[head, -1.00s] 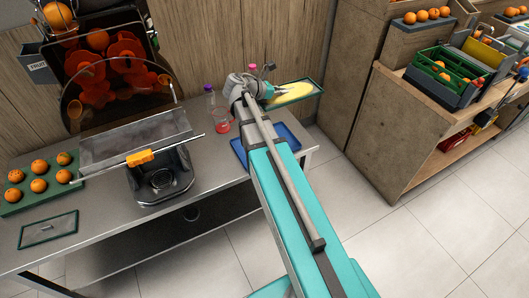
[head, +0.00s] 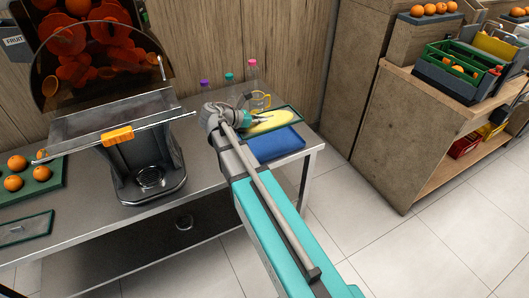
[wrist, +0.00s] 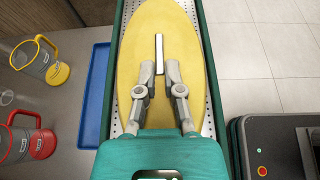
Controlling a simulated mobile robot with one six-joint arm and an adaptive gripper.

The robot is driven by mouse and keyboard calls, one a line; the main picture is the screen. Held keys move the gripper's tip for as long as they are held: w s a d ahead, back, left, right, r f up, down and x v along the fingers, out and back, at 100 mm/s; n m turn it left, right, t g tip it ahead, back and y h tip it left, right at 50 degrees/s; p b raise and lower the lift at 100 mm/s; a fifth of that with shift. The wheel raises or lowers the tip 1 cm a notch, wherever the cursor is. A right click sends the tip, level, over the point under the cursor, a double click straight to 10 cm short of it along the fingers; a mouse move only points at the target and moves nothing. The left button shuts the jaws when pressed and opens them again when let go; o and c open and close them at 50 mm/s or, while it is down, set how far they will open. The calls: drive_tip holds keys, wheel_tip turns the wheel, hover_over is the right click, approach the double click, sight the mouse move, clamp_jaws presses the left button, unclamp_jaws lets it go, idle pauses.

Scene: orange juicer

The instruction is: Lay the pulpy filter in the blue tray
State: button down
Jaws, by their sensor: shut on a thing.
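The pulpy filter is a long green-framed perforated plate (wrist: 112,90) heaped with yellow pulp (wrist: 142,30). My gripper (wrist: 159,70) is shut on its upright grey handle in the middle. In the head view, my gripper (head: 247,105) holds the filter (head: 270,121) roughly level at the counter's right end. The blue tray (head: 275,144) lies on the counter below it, partly hidden by the filter and my arm. In the wrist view, the blue tray (wrist: 97,95) shows left of the filter, the rest covered. The filter appears above the tray; the exact gap cannot be told.
A yellow-handled jug (wrist: 40,58) and red-handled jug (wrist: 28,140) stand left of the tray in the wrist view. Bottles (head: 252,72) stand behind. The juicer (head: 145,170) is at left. The counter's right edge (head: 315,150) drops to floor.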

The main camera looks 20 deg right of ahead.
drive_tip(key=a+f+b, duration=0.4)
drive_tip(key=f+b, duration=0.2)
drive_tip(key=f, duration=0.2)
drive_tip(key=shift+b, duration=0.35)
drive_tip(key=shift+d, duration=0.1)
drive_tip(key=b, duration=0.8)
hover_over(260, 146)
drive_tip(key=s, duration=0.1)
drive_tip(key=f, duration=0.7)
drive_tip(key=shift+a+f, duration=0.35)
drive_tip(key=shift+w+d+f+b, duration=0.4)
drive_tip(key=shift+w+f+b, duration=0.1)
drive_tip(key=shift+f, duration=0.15)
drive_tip(key=shift+f, duration=0.1)
